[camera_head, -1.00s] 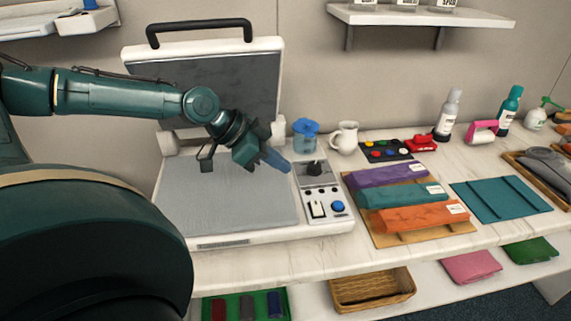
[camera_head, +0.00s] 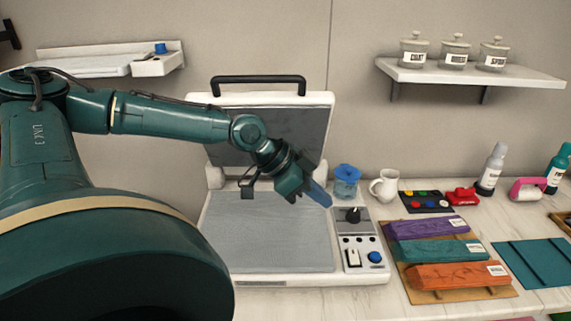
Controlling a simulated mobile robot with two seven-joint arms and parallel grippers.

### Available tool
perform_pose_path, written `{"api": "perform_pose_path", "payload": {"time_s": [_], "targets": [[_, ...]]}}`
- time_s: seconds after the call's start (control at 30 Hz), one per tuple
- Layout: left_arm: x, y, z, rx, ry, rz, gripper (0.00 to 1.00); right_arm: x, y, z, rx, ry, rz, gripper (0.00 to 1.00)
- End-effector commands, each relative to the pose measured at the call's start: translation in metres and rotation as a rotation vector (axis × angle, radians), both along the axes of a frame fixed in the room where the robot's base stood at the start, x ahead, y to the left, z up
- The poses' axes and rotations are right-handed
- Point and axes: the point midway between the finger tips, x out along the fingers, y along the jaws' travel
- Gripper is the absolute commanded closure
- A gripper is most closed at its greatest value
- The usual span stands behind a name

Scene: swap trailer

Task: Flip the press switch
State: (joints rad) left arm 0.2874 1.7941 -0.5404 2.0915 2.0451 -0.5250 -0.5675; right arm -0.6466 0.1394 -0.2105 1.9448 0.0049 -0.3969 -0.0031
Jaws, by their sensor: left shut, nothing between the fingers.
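The heat press (camera_head: 210,262) stands on the counter with its lid (camera_head: 318,106) raised and its grey lower plate (camera_head: 265,232) bare. Its control panel (camera_head: 373,272) is on the right side. My right gripper is not in view.
A shelf (camera_head: 470,74) with labelled jars hangs above.

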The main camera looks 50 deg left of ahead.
Motion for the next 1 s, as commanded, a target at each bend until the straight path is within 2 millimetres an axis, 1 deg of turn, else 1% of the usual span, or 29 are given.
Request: {"api": "perform_pose_path", "payload": {"time_s": [0.1,0.53,0.7,1.0], "targets": [[-0.011,0.010,0.012,0.004,-0.004,0.008,1.00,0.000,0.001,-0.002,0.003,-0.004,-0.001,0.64],[-0.045,0.031,0.050,0.001,-0.004,0.006,1.00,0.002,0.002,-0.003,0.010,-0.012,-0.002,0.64],[-0.053,0.034,0.058,-0.001,-0.002,0.005,1.00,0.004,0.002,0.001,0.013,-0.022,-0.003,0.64],[-0.055,0.035,0.059,-0.002,0.001,0.004,1.00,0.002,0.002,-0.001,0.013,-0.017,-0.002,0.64]]}}
